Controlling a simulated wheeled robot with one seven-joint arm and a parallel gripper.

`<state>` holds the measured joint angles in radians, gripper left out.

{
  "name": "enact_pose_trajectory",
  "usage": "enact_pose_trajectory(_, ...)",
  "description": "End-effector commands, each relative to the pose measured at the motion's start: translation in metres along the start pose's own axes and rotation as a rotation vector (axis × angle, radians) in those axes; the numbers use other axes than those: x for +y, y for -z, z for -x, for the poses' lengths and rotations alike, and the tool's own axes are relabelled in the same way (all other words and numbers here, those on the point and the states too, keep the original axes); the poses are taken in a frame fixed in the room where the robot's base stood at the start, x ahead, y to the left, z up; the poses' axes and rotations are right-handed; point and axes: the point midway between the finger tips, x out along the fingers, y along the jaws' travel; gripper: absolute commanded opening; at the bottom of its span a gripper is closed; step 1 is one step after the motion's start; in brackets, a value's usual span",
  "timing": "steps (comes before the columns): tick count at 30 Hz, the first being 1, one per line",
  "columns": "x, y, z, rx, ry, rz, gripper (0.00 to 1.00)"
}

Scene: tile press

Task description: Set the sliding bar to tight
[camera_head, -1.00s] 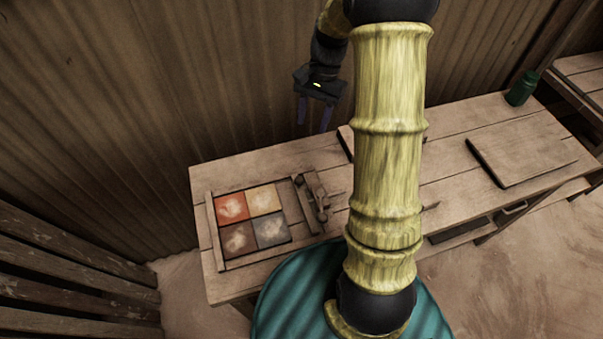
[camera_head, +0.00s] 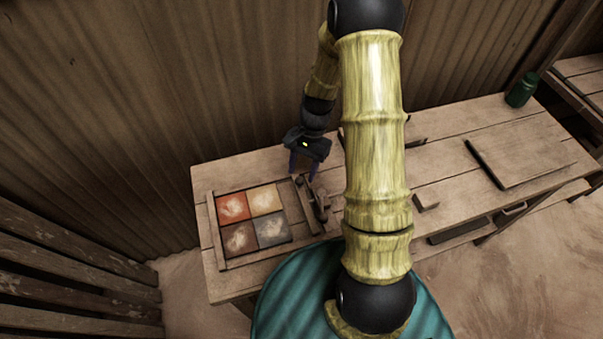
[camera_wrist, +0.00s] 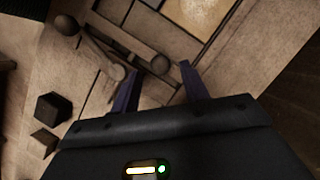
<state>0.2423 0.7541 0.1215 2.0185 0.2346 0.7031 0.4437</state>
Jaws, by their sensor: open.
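The tile press frame (camera_head: 217,237) holds a square of red, tan, brown and grey tiles (camera_head: 251,218) on the left part of the bench. The wooden sliding bar (camera_head: 303,206) lies along the right side of the tiles, with a lever-like piece with round knobs (camera_head: 320,205) beside it. My gripper (camera_head: 303,172) hangs above the far end of the bar, open and empty. In the wrist view, the two fingers of my gripper (camera_wrist: 158,88) are spread, pointing at the bar (camera_wrist: 137,48) and a round knob (camera_wrist: 160,65). I cannot tell any contact.
A flat wooden board (camera_head: 522,153) lies on the right of the bench (camera_head: 450,140). A green jar (camera_head: 521,89) stands at the back right. A small block (camera_head: 426,201) lies near the front edge. A corrugated wall (camera_head: 130,90) stands close behind the bench.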

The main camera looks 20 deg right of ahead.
Motion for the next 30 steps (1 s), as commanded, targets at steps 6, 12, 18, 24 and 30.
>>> enact_pose_trajectory(6, 0.000, -0.001, -0.022, -0.001, -0.001, 0.001, 0.45)
enact_pose_trajectory(12, -0.001, -0.001, -0.024, 0.001, -0.001, 0.002, 0.45)
enact_pose_trajectory(18, -0.001, -0.001, -0.024, 0.000, -0.001, 0.003, 0.23)
enact_pose_trajectory(24, -0.001, -0.001, -0.024, 0.001, -0.001, 0.003, 0.00)
enact_pose_trajectory(30, -0.002, -0.002, -0.024, 0.001, 0.001, -0.001, 0.00)
